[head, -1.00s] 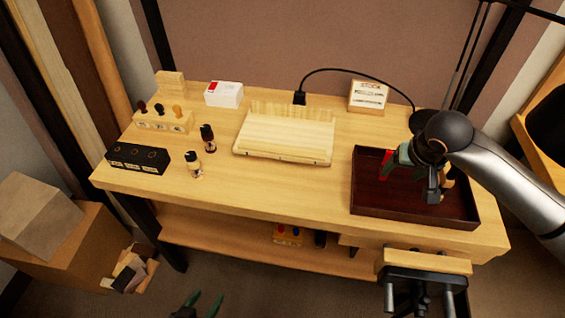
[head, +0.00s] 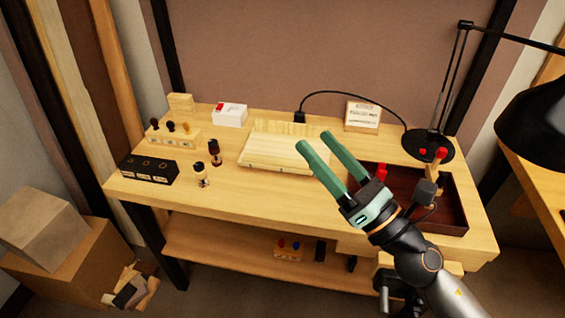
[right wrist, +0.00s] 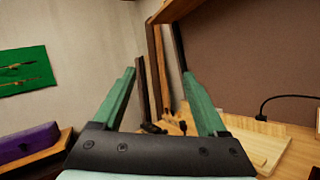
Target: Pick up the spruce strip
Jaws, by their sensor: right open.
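A pale wooden block (head: 280,155) with a row of thin upright pale pieces (head: 290,128) along its back stands mid-bench; it also shows at the lower right of the right wrist view (right wrist: 262,145). I cannot single out one spruce strip among this pale wood. My right gripper (head: 313,138) is open and empty, its green fingers raised in front of the block's right end and the tray. Its fingers (right wrist: 158,74) stand wide apart in the right wrist view. My left gripper is out of view.
The dark red tray (head: 450,222) at the right holds red-marked items, partly hidden by my arm. A lamp (head: 428,145) stands behind it. Small bottles (head: 214,152), a black box (head: 148,170) and a white box (head: 230,115) stand left. The bench front (head: 250,195) is clear.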

